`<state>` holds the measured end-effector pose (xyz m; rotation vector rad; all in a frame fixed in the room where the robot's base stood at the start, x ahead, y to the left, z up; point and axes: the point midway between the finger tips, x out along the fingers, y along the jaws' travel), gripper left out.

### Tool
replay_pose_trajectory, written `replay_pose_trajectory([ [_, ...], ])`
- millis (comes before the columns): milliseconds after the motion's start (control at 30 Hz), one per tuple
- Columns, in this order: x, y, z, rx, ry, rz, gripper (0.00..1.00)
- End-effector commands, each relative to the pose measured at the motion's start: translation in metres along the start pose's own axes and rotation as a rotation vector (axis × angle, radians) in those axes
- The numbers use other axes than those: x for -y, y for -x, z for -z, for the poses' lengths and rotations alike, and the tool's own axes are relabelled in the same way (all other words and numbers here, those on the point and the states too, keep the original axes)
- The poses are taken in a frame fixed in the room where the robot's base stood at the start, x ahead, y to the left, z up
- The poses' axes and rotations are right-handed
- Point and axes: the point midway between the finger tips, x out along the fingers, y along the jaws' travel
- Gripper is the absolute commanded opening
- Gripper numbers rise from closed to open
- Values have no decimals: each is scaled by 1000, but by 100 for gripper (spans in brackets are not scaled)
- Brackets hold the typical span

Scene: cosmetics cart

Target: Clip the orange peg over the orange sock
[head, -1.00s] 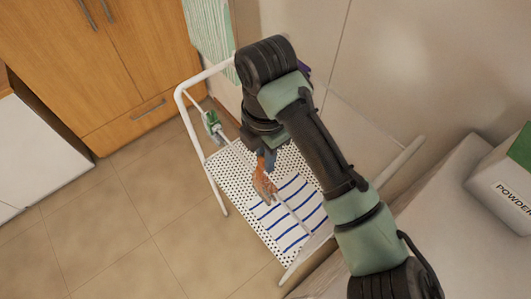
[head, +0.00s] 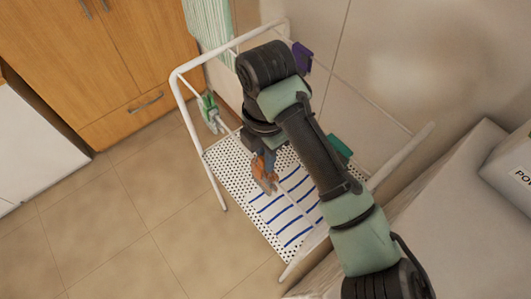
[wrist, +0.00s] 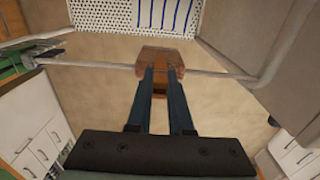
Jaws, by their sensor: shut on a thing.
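My gripper (wrist: 163,72) is shut on the orange peg (wrist: 160,56), whose orange-brown body shows between and beyond the two blue fingertips in the wrist view. A thin white rail runs across at the fingertips, so the peg is at or very close to it. In the head view, my gripper (head: 261,158) points down over the cart with an orange shape (head: 266,179) below the fingers. I cannot separate peg from orange sock in that shape, nor tell whether the peg straddles the sock.
The white-framed cart (head: 184,95) has a perforated shelf with a blue-striped cloth (head: 288,208). A green item (head: 209,112) hangs on the left rail. Purple (head: 302,57) and dark green (head: 340,149) items show beside my arm. A wall and pale counter (head: 440,190) lie to the right.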

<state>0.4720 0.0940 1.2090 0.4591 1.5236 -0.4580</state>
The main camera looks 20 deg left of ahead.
Motion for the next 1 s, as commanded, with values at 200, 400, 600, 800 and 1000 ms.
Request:
replay_pose_trajectory([
  [200,0,-6,0,0,0,0,0],
  [400,0,-5,0,0,0,0,0],
  [600,0,-5,0,0,0,0,51],
  [800,0,-5,0,0,0,0,54],
  [1000,0,-1,0,2,1,0,54],
])
